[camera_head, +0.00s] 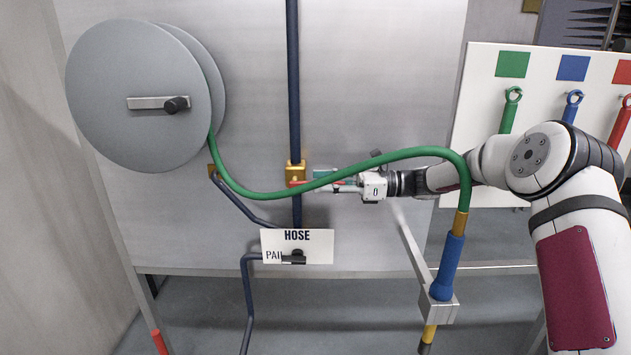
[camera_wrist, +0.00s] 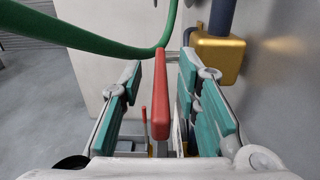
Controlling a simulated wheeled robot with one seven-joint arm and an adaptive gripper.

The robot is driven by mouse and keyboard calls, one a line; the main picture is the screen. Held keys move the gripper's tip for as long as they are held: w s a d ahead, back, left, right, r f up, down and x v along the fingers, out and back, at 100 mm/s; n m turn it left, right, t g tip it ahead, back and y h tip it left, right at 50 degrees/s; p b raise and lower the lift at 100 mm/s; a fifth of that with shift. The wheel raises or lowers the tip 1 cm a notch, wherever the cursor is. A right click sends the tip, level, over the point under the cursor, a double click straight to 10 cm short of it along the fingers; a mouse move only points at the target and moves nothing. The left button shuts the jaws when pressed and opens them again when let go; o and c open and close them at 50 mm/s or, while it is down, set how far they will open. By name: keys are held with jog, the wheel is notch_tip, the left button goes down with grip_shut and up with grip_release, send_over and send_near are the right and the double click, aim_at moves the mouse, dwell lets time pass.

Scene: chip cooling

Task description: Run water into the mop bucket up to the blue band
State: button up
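My gripper (camera_head: 322,181) points left at the wall pipe. In the wrist view its two teal-padded fingers (camera_wrist: 160,75) are apart, with the red lever (camera_wrist: 160,95) between them. Gaps show on both sides of the lever, wider on the left. The lever belongs to the brass valve (camera_head: 295,172) on the dark blue vertical pipe; the valve body also shows in the wrist view (camera_wrist: 218,55). Below it is a sign (camera_head: 297,238) reading HOSE and PAIL, with a dark selector knob (camera_head: 297,256) at the PAIL line. I see no mop bucket or blue band.
A green hose (camera_head: 270,195) runs from the grey reel (camera_head: 138,95) across in front of my gripper to a blue nozzle (camera_head: 448,265) in a bracket (camera_head: 432,310). A white tool board (camera_head: 480,100) with coloured wrenches stands right. A dark pipe (camera_head: 247,300) goes down below the sign.

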aim_at(295, 181)
jog(key=shift+a, duration=1.15)
grip_shut()
jog(key=shift+r, duration=0.1)
jog(key=h, duration=0.1)
jog(key=r+h+b, duration=0.1)
jog(key=h, duration=0.1)
jog(key=h+b, duration=0.1)
jog(key=shift+w+a+r+h, duration=0.1)
jog(key=shift+a+r+h, duration=0.3)
jog(key=shift+a+r+h+b, duration=0.25)
jog(key=shift+h+b, duration=0.1)
jog(key=shift+h, duration=0.5)
jog(key=shift+a+r+h+b, duration=0.2)
jog(key=shift+r+h+b, duration=0.1)
jog(key=shift+h, duration=0.5)
jog(key=shift+a+r+h+b, duration=0.25)
jog(key=shift+h+b, duration=0.1)
jog(key=shift+h, duration=0.5)
grip_release()
